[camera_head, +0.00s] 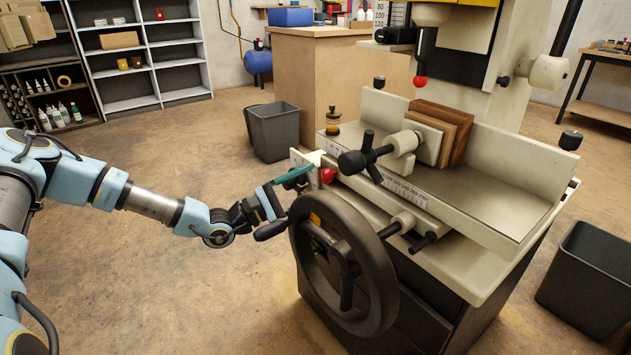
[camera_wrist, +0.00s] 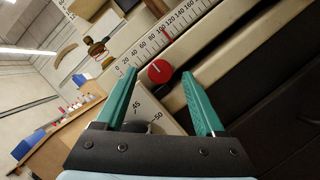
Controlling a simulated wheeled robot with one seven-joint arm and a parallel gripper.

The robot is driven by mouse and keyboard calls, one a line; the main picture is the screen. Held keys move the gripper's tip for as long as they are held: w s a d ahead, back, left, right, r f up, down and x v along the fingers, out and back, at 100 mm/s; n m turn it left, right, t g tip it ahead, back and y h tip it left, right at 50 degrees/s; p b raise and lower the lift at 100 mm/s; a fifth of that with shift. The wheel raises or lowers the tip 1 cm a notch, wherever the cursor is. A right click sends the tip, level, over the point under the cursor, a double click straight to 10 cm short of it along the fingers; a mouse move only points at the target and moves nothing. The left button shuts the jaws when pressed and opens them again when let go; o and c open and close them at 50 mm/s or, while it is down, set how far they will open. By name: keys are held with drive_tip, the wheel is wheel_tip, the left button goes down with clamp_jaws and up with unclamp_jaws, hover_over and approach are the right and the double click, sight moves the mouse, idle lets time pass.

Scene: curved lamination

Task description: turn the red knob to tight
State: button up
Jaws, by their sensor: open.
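The red knob (camera_head: 327,175) sits on the front left of the machine's table, near the start of a ruler scale. In the wrist view the red knob (camera_wrist: 159,71) is round, with a pale line across its face. My gripper (camera_head: 297,180) reaches in from the left, just beside the knob. In the wrist view my gripper (camera_wrist: 160,87) is open, its two green fingers on either side of the knob's line, with the knob a little beyond the fingertips. No contact shows. Tight or loose markings cannot be read.
A large black handwheel (camera_head: 343,262) stands just below my gripper. A black-handled clamp (camera_head: 366,155) and wooden boards (camera_head: 445,132) are on the machine table (camera_head: 500,195). Grey bins (camera_head: 272,130) stand behind and at the right (camera_head: 590,280). The floor at left is clear.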

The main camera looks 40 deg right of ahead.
drive_tip(key=shift+s+d+r, duration=0.2)
drive_tip(key=shift+d, duration=0.45)
drive_tip(key=shift+c, duration=0.4)
clamp_jaws()
